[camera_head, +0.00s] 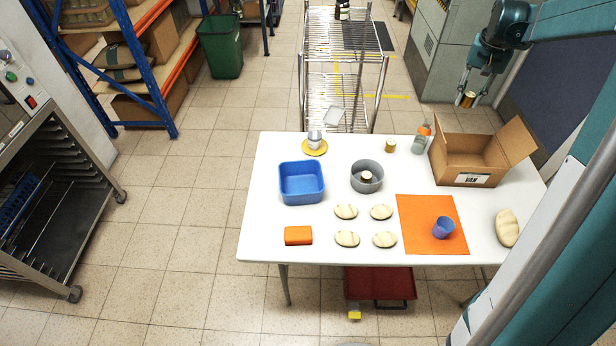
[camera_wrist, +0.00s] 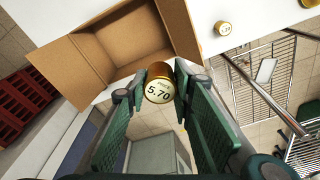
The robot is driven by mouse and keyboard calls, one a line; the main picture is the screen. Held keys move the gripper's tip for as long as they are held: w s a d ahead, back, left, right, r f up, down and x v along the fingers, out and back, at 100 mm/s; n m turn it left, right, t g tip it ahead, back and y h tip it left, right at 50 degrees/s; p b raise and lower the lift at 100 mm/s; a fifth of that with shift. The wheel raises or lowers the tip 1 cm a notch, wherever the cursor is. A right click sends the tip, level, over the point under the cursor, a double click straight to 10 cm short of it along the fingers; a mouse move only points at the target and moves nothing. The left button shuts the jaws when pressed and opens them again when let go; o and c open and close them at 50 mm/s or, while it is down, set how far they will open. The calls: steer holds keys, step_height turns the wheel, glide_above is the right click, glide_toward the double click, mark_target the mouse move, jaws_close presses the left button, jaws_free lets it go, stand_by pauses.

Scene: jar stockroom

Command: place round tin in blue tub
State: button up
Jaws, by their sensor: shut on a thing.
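My gripper (camera_head: 466,88) is shut on a round tin (camera_head: 468,99), high up behind the table's far right side in the head view. In the wrist view the tin (camera_wrist: 158,88) sits between the fingers, its lid reading "5.70". The blue tub (camera_head: 302,197) stands on the left half of the white table, well away from my gripper, and looks empty. A second small round tin (camera_head: 390,146) stands near the table's back edge; it also shows in the wrist view (camera_wrist: 223,28) with a "1.20" lid.
An open cardboard box (camera_head: 466,162) stands at the back right, beside a bottle (camera_head: 421,139). A grey round pan (camera_head: 367,186) is right of the tub. A cup on a yellow plate (camera_head: 314,151) is behind it. Several pale rolls (camera_head: 346,211) and an orange block (camera_head: 298,236) lie in front.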

steer(key=a+n, duration=0.2)
steer(key=a, duration=1.1)
steer(key=n+y+b, duration=0.1)
steer(key=n, duration=0.8)
glide_above(301, 188)
step_height(301, 188, down, 19)
steer(key=shift+s, duration=0.3)
steer(key=shift+r, duration=0.1)
steer(key=shift+f+b, duration=0.6)
steer(key=shift+f, duration=2.5)
steer(key=shift+f+b, duration=0.4)
steer(key=shift+f, duration=1.5)
